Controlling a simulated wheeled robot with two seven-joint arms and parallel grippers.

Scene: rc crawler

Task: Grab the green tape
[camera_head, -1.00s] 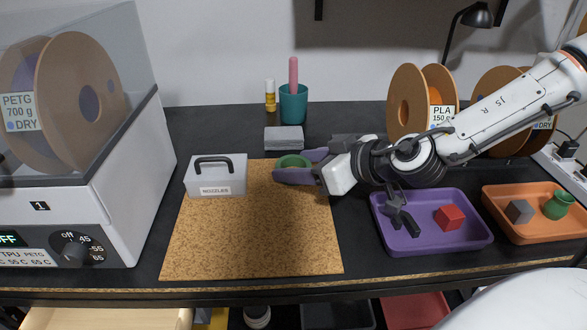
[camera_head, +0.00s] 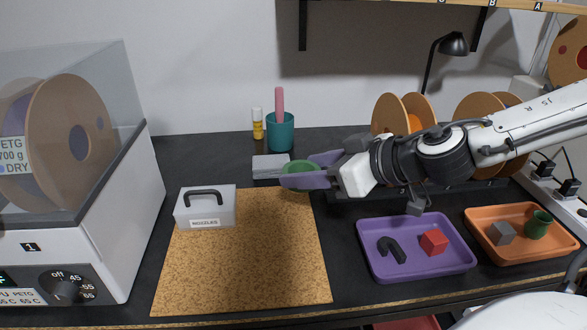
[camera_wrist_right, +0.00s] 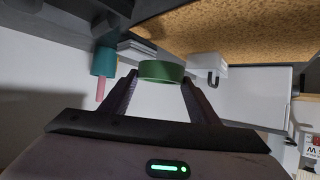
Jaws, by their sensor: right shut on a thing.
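The green tape (camera_head: 297,167) is a short green ring. My right gripper (camera_head: 304,178) is shut on it, with one finger on each side. It is held above the back of the cork mat (camera_head: 240,265), near the grey stack. In the right wrist view the green tape (camera_wrist_right: 160,71) sits between the fingertips of my right gripper (camera_wrist_right: 158,78), its ring shape seen from the side. My left gripper is in no view.
A grey nozzles box (camera_head: 205,208) stands on the mat's back left corner. A grey stack (camera_head: 270,167) and teal cup (camera_head: 281,134) stand behind. A purple tray (camera_head: 378,268) and an orange tray (camera_head: 528,258) lie right. A filament dryer (camera_head: 95,235) stands left.

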